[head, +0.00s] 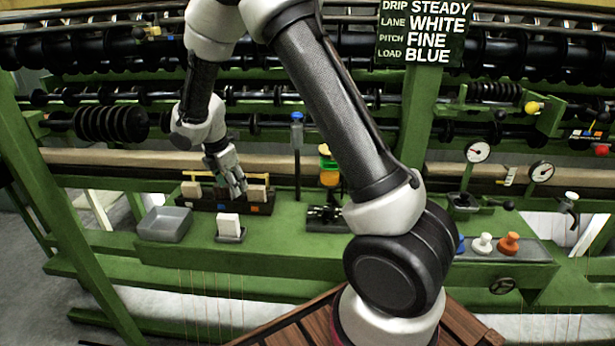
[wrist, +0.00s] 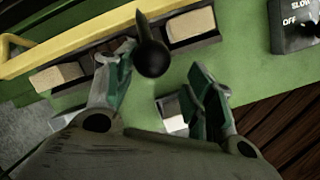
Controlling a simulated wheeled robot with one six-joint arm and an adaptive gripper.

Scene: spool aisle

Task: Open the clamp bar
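A yellow bar (wrist: 70,48), which looks like the clamp bar, runs slantwise above a dark holder with tan blocks (wrist: 58,77) in the wrist view. A black ball knob on a tapered stem (wrist: 151,60) shows between the fingertips of my gripper (wrist: 161,60). The fingers are spread apart, and I cannot tell whether the left one touches the knob. Whether the knob belongs to the bar is unclear. In the head view my gripper (head: 238,188) points down in front of the dark holder (head: 230,207), partly hiding it and the bar.
A grey tray (head: 165,224) and a small stand with a white block (head: 229,226) sit on the green bench. A blue-topped post (head: 297,130) and a black mechanism (head: 325,215) stand to the right. White and orange knobs (head: 509,243) are farther right.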

